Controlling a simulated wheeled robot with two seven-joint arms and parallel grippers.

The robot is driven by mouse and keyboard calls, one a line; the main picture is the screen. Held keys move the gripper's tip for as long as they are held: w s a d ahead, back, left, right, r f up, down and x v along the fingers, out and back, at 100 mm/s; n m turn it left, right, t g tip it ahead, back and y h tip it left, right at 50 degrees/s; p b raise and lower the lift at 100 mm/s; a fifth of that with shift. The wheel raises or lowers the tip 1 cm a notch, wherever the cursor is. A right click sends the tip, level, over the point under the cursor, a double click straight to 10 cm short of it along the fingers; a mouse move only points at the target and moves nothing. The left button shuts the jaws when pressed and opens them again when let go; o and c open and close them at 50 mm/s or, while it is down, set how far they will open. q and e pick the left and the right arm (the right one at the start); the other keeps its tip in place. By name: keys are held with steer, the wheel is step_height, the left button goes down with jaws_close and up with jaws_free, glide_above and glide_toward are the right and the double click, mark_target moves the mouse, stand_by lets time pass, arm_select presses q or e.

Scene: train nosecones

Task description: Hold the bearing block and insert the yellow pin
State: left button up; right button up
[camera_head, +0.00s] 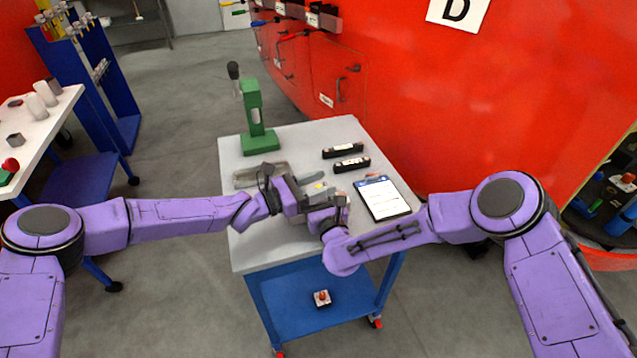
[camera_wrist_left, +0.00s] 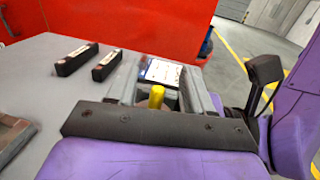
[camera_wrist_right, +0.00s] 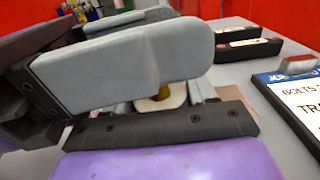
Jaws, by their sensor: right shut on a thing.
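The yellow pin (camera_wrist_left: 157,96) stands between the spread grey fingers of my left gripper (camera_wrist_left: 160,86), with gaps visible on both sides. In the right wrist view, yellow shows at the opening of a pale round ring (camera_wrist_right: 163,101), which looks like the bearing block's bore. My right gripper (camera_wrist_right: 165,92) is shut on the bearing block. Large grey fingers in front hide most of the block, so I cannot tell how deep the pin sits. In the head view, my left gripper (camera_head: 298,203) and right gripper (camera_head: 328,207) meet closely above the table.
The grey table (camera_head: 285,143) bears a green press (camera_head: 255,115), two black bars (camera_head: 343,151) (camera_head: 351,165) and a tablet (camera_head: 382,198). A red wall (camera_head: 450,100) stands behind. The table's front left is clear.

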arm_select(q)
steer(key=shift+f, duration=0.1)
steer(key=v, duration=1.2)
arm_select(e)
steer(key=o, duration=1.5)
steer(key=shift+o, duration=0.2)
